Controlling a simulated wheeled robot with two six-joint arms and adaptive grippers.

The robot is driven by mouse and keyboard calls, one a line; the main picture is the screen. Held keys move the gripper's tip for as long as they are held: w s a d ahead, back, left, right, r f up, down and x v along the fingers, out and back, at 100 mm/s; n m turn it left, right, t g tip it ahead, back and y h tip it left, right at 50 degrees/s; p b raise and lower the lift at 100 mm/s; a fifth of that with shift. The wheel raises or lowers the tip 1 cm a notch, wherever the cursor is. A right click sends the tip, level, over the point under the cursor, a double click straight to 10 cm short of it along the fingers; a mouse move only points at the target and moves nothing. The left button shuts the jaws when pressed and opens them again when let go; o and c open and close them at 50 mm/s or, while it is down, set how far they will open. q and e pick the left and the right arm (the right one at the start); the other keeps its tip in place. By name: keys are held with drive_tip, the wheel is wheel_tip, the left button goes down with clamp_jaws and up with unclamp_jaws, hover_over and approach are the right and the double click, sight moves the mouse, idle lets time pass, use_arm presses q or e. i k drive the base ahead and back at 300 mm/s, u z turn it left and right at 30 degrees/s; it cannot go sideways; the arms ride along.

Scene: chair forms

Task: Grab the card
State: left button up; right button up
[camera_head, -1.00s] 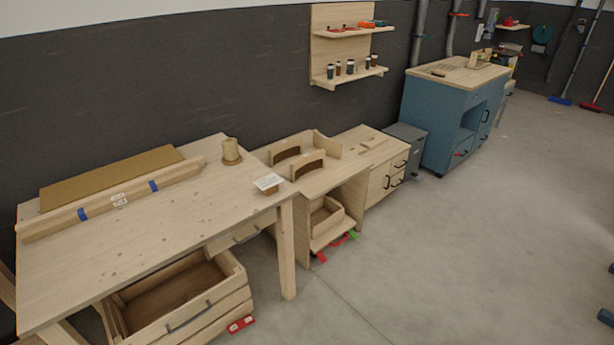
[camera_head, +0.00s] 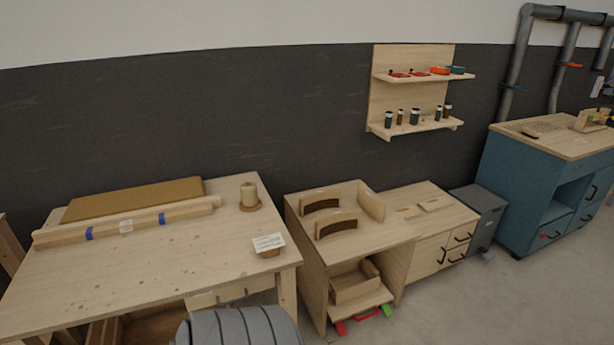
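A small white card (camera_head: 268,242) with printed lines stands tilted in a little wooden holder (camera_head: 268,254). It is near the right front edge of the wooden workbench (camera_head: 200,265). The print is too small to read. Neither gripper shows in the head view.
A candle-like cylinder (camera_head: 249,195) on a round base stands behind the card. A taped beam (camera_head: 130,222) and a brown board (camera_head: 135,199) lie at the back left. A wooden cabinet (camera_head: 312,245) with curved pieces stands right of the bench. Ribbed grey part of my body covers the bottom middle.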

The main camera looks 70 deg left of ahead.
sight(275, 240)
drive_tip(key=u, duration=0.2)
drive_tip(key=i, duration=1)
drive_tip(key=u, duration=1.45)
drive_tip(key=i, duration=0.7)
drive_tip(key=u, duration=0.75)
